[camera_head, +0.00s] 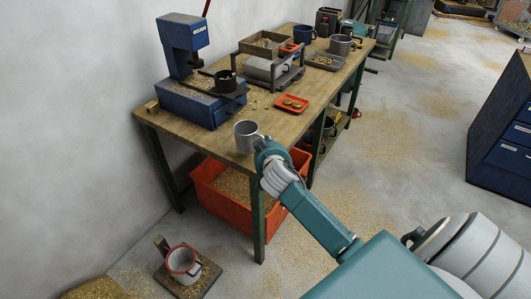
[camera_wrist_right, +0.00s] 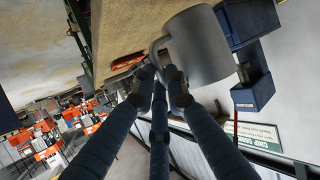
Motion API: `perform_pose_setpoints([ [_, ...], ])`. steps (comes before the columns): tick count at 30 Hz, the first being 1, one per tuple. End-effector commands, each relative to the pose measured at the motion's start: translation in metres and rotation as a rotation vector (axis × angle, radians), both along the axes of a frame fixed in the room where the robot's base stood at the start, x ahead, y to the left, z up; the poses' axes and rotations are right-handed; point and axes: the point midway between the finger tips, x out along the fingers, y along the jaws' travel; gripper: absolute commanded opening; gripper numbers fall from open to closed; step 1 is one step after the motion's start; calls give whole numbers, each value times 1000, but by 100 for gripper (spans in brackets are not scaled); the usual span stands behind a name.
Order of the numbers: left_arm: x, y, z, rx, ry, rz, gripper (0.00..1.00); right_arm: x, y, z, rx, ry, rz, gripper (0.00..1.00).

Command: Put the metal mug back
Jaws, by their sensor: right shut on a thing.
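A plain grey metal mug (camera_head: 246,137) is at the near front edge of the wooden workbench (camera_head: 215,141). It looks upright; I cannot tell whether its base touches the bench top. My right gripper (camera_head: 264,150) reaches it from the right and is shut on its handle. In the right wrist view the mug (camera_wrist_right: 203,48) fills the top, with its handle between the fingers of the gripper (camera_wrist_right: 160,78). My left gripper is in neither view.
A blue drill press (camera_head: 185,42) stands at the bench's left. A red tray (camera_head: 291,103), a wooden box (camera_head: 263,45) and another metal mug (camera_head: 341,44) sit farther back.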

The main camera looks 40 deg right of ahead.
Motion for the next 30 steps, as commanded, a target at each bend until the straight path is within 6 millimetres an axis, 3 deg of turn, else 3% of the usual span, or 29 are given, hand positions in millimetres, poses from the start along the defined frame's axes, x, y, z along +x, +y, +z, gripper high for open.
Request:
perform_pose_setpoints([
  [9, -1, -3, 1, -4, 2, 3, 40, 0, 1, -41, 1, 1, 1, 0],
  [22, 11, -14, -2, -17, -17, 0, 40, 0, 1, -49, 2, -1, 1, 0],
  [23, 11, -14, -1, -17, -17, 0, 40, 0, 1, -48, 1, 1, 2, 18],
  [25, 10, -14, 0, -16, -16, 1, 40, 0, 1, -47, 1, 1, 2, 31],
  [30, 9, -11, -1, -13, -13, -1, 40, 0, 1, -47, 1, 1, 2, 31],
])
